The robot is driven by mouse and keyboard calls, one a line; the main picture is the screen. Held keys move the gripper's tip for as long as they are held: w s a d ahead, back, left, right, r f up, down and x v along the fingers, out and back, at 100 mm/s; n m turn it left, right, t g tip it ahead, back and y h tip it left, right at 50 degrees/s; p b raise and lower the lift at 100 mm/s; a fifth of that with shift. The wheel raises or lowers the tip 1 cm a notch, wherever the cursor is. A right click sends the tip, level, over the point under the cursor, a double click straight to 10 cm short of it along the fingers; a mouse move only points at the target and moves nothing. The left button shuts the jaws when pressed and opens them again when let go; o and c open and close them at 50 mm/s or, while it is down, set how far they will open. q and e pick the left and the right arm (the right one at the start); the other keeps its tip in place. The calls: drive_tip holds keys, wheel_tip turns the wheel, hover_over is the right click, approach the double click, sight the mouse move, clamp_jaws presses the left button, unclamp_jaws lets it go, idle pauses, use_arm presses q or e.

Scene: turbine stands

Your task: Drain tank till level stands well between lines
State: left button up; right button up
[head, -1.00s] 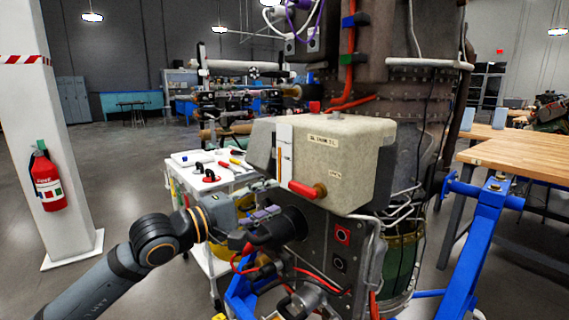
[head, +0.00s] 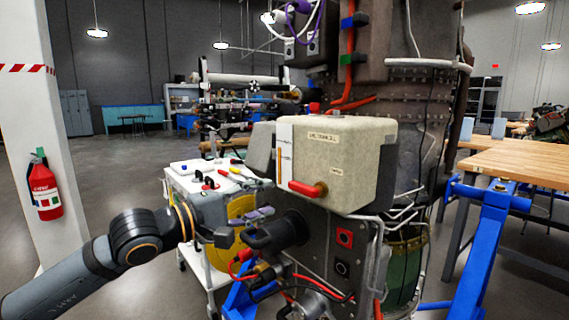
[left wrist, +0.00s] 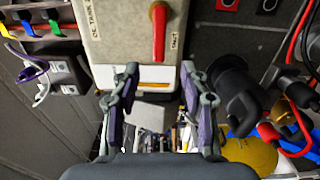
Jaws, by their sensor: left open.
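The oil tank (head: 345,160) is a beige box mounted on the turbine stand. It also fills the top of the left wrist view (left wrist: 120,32). A white sight gauge (head: 285,150) with an orange column runs up its left edge; its level against the marks is too small to tell. A red drain lever (head: 308,188) sticks out low on the tank front, and shows in the left wrist view (left wrist: 158,30). My left gripper (head: 262,216) is below and left of the lever, apart from it. Its fingers (left wrist: 160,76) are open and empty. My right gripper is out of view.
A dark pipe fitting (head: 285,232) and red hoses sit close to my left gripper, below the tank. A white tool cart (head: 205,185) stands behind it. A blue stand leg (head: 485,235) and wooden bench (head: 520,158) are at the right.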

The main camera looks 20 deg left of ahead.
use_arm(q)
drive_tip(key=shift+s+a+b, duration=0.15)
drive_tip(key=shift+s+b, duration=0.2)
drive_tip(key=shift+b, duration=0.4)
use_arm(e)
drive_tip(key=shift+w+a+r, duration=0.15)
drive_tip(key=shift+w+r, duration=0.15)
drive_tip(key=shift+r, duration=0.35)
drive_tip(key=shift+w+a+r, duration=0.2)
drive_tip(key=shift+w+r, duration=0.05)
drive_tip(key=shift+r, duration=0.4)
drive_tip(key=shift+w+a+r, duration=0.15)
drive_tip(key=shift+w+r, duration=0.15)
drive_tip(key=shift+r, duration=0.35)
